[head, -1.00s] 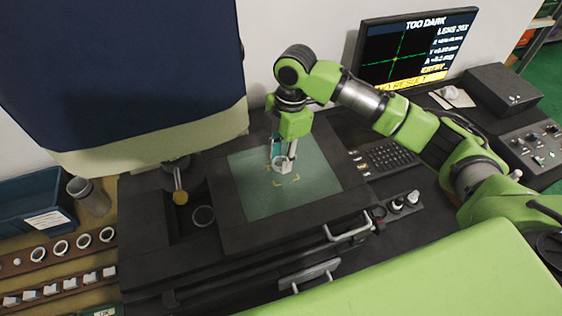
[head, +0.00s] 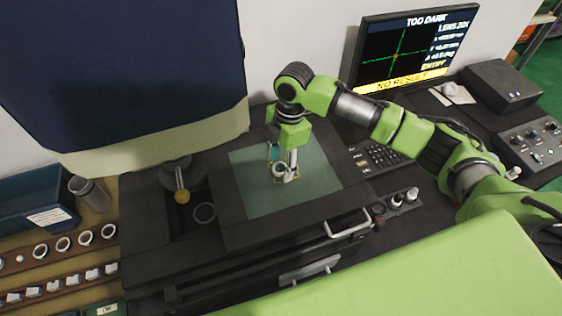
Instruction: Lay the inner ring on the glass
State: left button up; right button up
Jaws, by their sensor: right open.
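The glass (head: 256,198) is a grey-green square plate set in the black stage in the middle of the head view. A small pale metal ring (head: 279,170) sits on or just at the glass, inside the yellow corner marks. My right gripper (head: 285,172) points down over the glass. Its fingers are open around or right beside the ring and partly hide it. Whether they touch the ring is too small to tell. My left gripper is not in view.
A rack of several rings (head: 63,245) stands at the left, near a blue bin (head: 28,200) and a grey cup (head: 90,195). A large dark blue and cream housing (head: 130,80) hangs over the stage's left. The monitor (head: 415,55) reads "TOO DARK" and "NO RESULT".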

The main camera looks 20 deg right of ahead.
aim_at(285, 165)
jog(key=shift+r, duration=0.1)
notch_tip(285, 165, up, 12)
jog(key=d+b, duration=0.1)
jog(key=b, duration=0.2)
jog(key=shift+w+d, duration=0.2)
dwell(0.4)
